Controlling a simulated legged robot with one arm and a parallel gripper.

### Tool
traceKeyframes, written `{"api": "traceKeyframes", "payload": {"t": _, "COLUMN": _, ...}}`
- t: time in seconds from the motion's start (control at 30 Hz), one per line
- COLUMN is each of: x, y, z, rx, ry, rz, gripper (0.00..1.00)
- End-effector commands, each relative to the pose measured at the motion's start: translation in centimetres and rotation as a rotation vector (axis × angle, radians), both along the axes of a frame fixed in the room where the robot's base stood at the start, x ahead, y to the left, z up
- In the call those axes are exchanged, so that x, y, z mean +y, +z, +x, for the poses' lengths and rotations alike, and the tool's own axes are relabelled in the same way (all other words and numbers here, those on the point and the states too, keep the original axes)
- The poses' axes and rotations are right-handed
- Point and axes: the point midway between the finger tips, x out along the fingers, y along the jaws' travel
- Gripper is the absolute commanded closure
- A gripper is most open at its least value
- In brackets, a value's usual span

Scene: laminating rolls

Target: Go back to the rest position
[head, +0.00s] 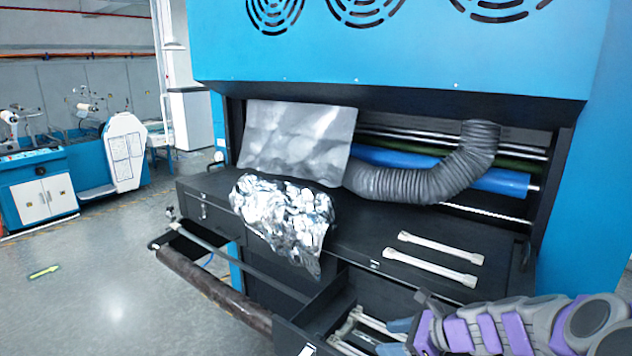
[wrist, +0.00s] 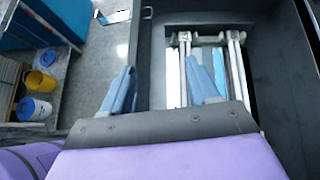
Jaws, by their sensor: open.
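My gripper (head: 398,337) is at the lower right of the head view, low over the open black drawer (head: 312,318). In the wrist view, my gripper (wrist: 163,88) has its two blue fingers apart, with nothing seen between them but the drawer's wall and contents. Several pale bars (wrist: 236,75) lie in the drawer under the right finger. They also show in the head view (head: 343,330), partly hidden by my gripper. Two more pale bars (head: 432,262) lie on the black machine top (head: 365,250), above and behind my gripper.
A blue machine (head: 400,45) fills the back. Crumpled foil (head: 285,217), a grey sheet (head: 297,138) and a ribbed hose (head: 425,180) lie at its opening. A brown roll (head: 210,290) sticks out in front. A yellow bucket (wrist: 41,81) stands left in the wrist view. The floor at left is clear.

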Motion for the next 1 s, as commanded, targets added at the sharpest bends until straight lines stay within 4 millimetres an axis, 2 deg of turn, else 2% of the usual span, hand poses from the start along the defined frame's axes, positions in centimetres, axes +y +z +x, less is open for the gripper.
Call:
{"api": "traceKeyframes", "payload": {"t": 0.27, "x": 3.6, "y": 0.2, "z": -3.8, "rx": -0.089, "ry": 0.225, "rz": -0.119, "gripper": 0.4}}
{"api": "traceKeyframes", "payload": {"t": 0.47, "x": 7.4, "y": -0.2, "z": -8.3, "rx": -0.175, "ry": 0.476, "rz": -0.25, "gripper": 0.4}}
{"api": "traceKeyframes", "payload": {"t": 0.6, "x": 9.9, "y": -1.4, "z": -13.7, "rx": -0.26, "ry": 0.741, "rz": -0.387, "gripper": 0.4}}
{"api": "traceKeyframes", "payload": {"t": 0.7, "x": 10.7, "y": -2.4, "z": -17.8, "rx": -0.315, "ry": 0.942, "rz": -0.486, "gripper": 0.4}}
{"api": "traceKeyframes", "payload": {"t": 0.83, "x": 10.3, "y": -4.1, "z": -22.9, "rx": -0.369, "ry": 1.193, "rz": -0.599, "gripper": 0.4}}
{"api": "traceKeyframes", "payload": {"t": 1.0, "x": 8.0, "y": -6.4, "z": -29.1, "rx": -0.408, "ry": 1.507, "rz": -0.727, "gripper": 0.4}}
